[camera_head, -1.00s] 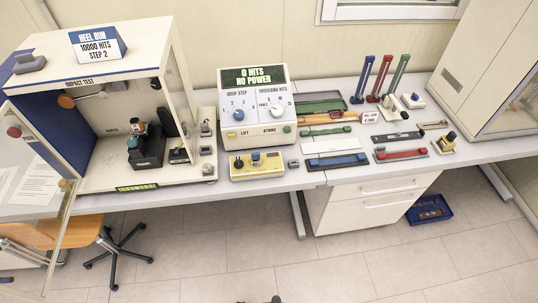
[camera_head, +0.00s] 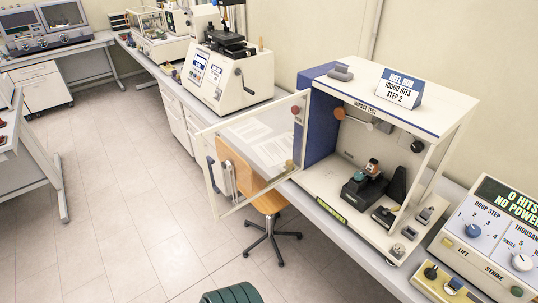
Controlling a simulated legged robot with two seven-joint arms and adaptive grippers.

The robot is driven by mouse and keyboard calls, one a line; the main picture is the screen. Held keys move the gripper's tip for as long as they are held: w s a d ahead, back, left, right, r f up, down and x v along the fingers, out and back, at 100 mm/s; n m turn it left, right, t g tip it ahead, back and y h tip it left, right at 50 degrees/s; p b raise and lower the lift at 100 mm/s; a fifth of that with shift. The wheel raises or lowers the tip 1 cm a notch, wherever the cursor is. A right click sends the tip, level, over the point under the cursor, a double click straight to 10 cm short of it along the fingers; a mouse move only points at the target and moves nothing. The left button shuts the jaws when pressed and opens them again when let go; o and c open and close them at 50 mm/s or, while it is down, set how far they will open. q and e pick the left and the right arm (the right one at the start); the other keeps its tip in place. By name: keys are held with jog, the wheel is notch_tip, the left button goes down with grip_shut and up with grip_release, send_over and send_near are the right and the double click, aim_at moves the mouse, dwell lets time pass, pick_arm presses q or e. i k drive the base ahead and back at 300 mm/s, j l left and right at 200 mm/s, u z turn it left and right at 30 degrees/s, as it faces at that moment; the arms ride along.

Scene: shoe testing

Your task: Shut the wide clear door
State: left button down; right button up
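The wide clear door (camera_head: 240,133) belongs to the impact test cabinet (camera_head: 420,100). It is a see-through panel in a pale frame, hinged at the cabinet's left front side. It stands swung wide open, out to the left over the bench edge and floor. A dark blue handle (camera_head: 212,174) is on its far left edge. The cabinet front is open, with a dark fixture (camera_head: 363,190) and a small shoe-like piece inside. Neither of my grippers is in view.
An orange chair (camera_head: 262,195) stands behind and below the door, seen through it. A control box (camera_head: 490,235) is right of the cabinet. A white machine (camera_head: 228,75) stands further back. The floor to the left is clear. A dark green ribbed thing at the bottom edge is unclear.

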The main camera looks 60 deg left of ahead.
aim_at(206, 161)
jog(key=k+j, duration=0.1)
jog(key=j, duration=0.45)
jog(key=k+j, duration=0.1)
jog(key=j, duration=0.4)
jog(key=k+j, duration=0.1)
jog(key=j, duration=0.45)
jog(key=k+j, duration=0.1)
jog(key=j, duration=0.4)
jog(key=k+j, duration=0.1)
jog(key=j, duration=0.45)
jog(key=k+j, duration=0.1)
jog(key=j, duration=0.4)
jog(key=k+j, duration=0.1)
jog(key=j, duration=0.45)
jog(key=i+z, duration=0.05)
